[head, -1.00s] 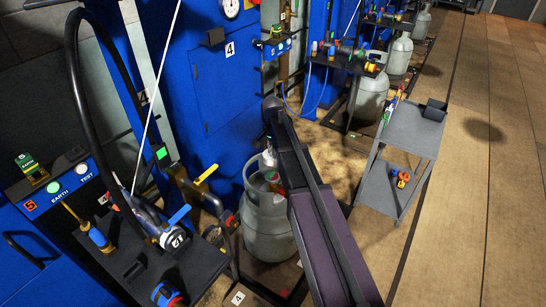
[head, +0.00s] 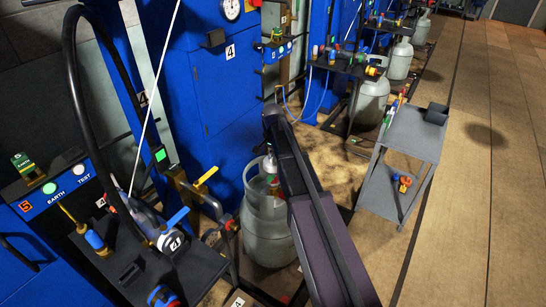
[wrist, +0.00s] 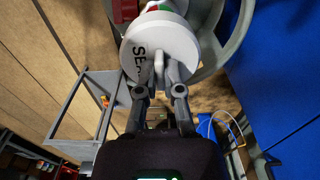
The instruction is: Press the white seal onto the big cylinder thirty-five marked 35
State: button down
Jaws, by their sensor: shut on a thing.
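My gripper (wrist: 159,75) is shut on the white seal (wrist: 178,44), a round disc with dark letters starting "SE", gripped by its upright tab. The seal is in front of a grey cylinder's ring-shaped collar (wrist: 236,32), with a red part and a bit of green showing behind it. In the head view the big grey cylinder (head: 267,236) stands on the floor, with my arm across its right side. My gripper (head: 269,156) is above the cylinder's open top. I cannot tell whether the seal touches the valve. No 35 mark is readable.
A black bench with a blue-handled valve (head: 177,217) stands left of the cylinder. A yellow-handled valve (head: 206,176) is close to its collar. A grey cart (head: 412,135) stands to the right, with more cylinders (head: 370,103) behind. The brown floor at right is clear.

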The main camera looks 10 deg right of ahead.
jog(key=b, duration=0.6)
send_over(273, 180)
jog(key=shift+w+f, duration=0.1)
jog(key=shift+f, duration=3.2)
jog(key=shift+f+b, duration=1.7)
jog(key=c, duration=0.7)
grip_release()
jog(key=shift+r, duration=0.2)
notch_tip(273, 180, up, 12)
jog(key=p, duration=1.2)
jog(key=shift+f, duration=0.2)
jog(key=w+r+p, duration=0.2)
jog(key=r+p, duration=0.7)
jog(key=w+r+m+p, duration=0.1)
jog(key=w+r+p, duration=0.1)
jog(key=r+p, duration=0.7)
jog(key=shift+w+r+m+p, duration=0.3)
jog(key=shift+w+r+p, duration=0.05)
jog(key=shift+r, duration=0.05)
